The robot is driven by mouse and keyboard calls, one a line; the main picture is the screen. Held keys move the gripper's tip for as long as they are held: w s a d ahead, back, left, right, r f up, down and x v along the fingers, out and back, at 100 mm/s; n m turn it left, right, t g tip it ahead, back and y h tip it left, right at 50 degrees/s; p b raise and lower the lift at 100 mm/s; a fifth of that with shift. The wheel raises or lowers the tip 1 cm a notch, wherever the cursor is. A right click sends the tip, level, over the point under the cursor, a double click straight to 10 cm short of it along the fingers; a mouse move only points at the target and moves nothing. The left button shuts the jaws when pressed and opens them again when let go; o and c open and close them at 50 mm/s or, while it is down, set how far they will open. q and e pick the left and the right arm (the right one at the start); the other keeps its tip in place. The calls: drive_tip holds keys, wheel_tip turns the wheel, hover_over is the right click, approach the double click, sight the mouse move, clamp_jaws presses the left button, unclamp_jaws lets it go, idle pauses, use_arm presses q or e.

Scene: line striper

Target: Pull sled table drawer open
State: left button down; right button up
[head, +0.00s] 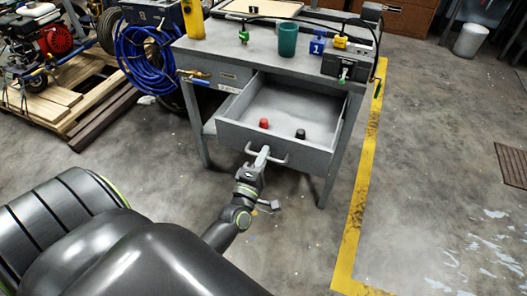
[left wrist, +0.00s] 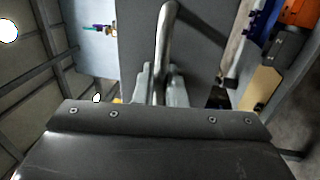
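The grey sled table (head: 300,55) stands ahead of me with its wide drawer (head: 282,145) pulled out towards me. Inside the drawer lie a red item (head: 264,123) and a black item (head: 300,133). A bar handle (head: 280,160) is on the drawer front; it also shows as a curved grey bar in the left wrist view (left wrist: 165,40). My left gripper (head: 262,154) is at the handle, with its fingers on both sides of the bar, closed on it. The fingertips are partly hidden by the wrist. My right gripper is out of view.
On the tabletop are a green cup (head: 288,40), a blue block (head: 317,45) and a dark box (head: 347,62). A blue hose coil (head: 145,58) hangs at the left, near a wooden pallet (head: 75,105). Floor right of the yellow line (head: 361,185) is mostly clear.

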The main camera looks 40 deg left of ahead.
use_arm(q)
drive_tip(key=c, duration=1.9)
unclamp_jaws()
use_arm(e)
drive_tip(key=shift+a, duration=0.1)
